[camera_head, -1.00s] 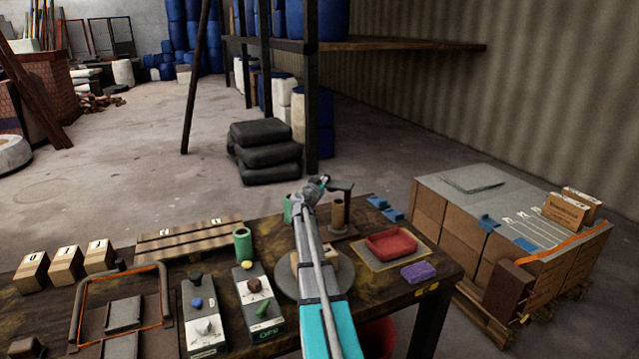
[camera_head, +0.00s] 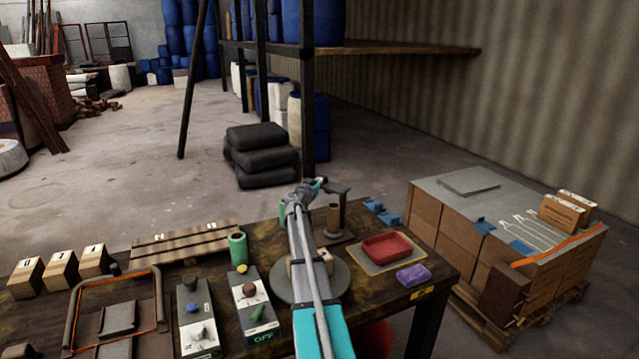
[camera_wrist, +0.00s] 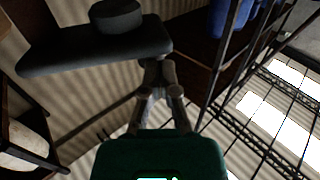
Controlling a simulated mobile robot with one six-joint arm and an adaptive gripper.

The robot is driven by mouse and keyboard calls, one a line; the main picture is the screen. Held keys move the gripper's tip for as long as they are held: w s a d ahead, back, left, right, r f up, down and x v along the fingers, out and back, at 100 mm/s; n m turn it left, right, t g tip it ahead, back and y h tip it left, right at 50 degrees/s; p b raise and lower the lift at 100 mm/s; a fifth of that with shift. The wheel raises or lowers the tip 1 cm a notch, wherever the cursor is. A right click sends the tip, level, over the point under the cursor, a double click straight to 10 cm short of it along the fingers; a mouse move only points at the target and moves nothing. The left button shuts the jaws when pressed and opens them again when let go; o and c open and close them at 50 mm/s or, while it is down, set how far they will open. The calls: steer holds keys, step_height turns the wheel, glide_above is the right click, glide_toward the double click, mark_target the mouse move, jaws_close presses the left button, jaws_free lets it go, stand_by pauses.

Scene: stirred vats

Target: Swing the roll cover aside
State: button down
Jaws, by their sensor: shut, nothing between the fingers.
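The roll cover appears to be the dark flat arm (camera_head: 338,187) on a thin post at the table's back, above an upright brown roll (camera_head: 334,215). In the wrist view the dark cover (camera_wrist: 90,48) spans the upper left, with a round knob (camera_wrist: 116,15) on it. My gripper (camera_head: 319,183) is at the cover's left end in the head view. In the wrist view my gripper's fingers (camera_wrist: 160,68) are shut and empty, close by the cover's right end. I cannot tell whether they touch it.
On the table are a red tray (camera_head: 388,246), a purple block (camera_head: 413,274), a green cup (camera_head: 238,248), two control boxes and a round grey plate (camera_head: 338,285). A pallet of cartons (camera_head: 450,215) stands to the right. Open floor lies behind the table.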

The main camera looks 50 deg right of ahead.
steer(key=w+a+v, duration=0.1)
steer(key=w+v, duration=0.2)
steer(key=v, duration=1)
steer(key=shift+a, duration=0.3)
stand_by(0.3)
